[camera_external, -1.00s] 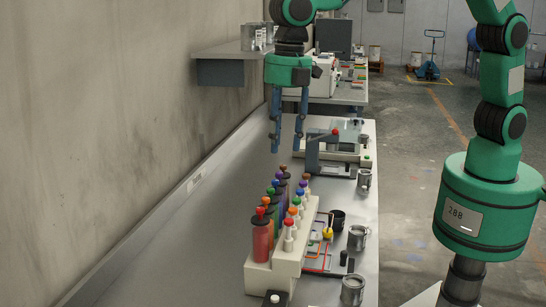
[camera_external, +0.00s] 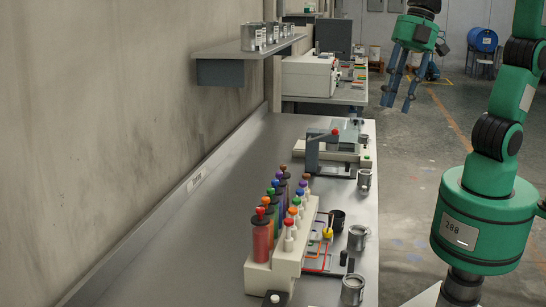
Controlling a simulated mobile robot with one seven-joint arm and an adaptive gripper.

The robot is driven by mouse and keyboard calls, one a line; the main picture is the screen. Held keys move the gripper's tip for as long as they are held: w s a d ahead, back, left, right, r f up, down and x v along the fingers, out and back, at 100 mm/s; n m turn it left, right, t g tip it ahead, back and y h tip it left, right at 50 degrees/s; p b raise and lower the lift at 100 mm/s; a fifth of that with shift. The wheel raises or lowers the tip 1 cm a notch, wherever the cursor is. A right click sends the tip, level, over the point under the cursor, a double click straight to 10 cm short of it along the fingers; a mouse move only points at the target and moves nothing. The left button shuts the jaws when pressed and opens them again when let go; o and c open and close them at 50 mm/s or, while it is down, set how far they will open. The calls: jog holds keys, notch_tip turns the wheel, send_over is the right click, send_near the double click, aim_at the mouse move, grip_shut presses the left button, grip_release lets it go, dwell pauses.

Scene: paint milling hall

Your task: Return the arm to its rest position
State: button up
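My gripper (camera_external: 398,103) hangs in the air at the upper right, over the aisle floor to the right of the bench. Its two blue fingers point down and stand apart with nothing between them. The green palm and wrist show above the fingers. The upper part of my arm leaves the top of the picture, so its full pose is hidden. My gripper is well clear of the bench and touches nothing.
A long grey bench (camera_external: 192,230) carries a white rack (camera_external: 286,263) of colourful syringe-like tubes, several metal cans and a lever device (camera_external: 322,150). A shelf (camera_external: 225,70) with cans juts from the left wall. A blue drum (camera_external: 484,40) stands far back. The aisle floor is open.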

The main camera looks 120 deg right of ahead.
jog(key=s+a+f+m+t+b, duration=0.1)
jog(key=s+a+f+m+b, duration=0.1)
jog(key=s, duration=0.7)
jog(key=s+a+f+m+t+b, duration=0.1)
jog(key=s+a+f+m, duration=0.1)
jog(key=s+f, duration=0.3)
jog(key=shift+s+b, duration=0.4)
jog(key=shift+s, duration=1.85)
jog(key=shift+a, duration=0.1)
jog(key=shift+f, duration=0.1)
notch_tip(320, 180, down, 12)
jog(key=b, duration=1.2)
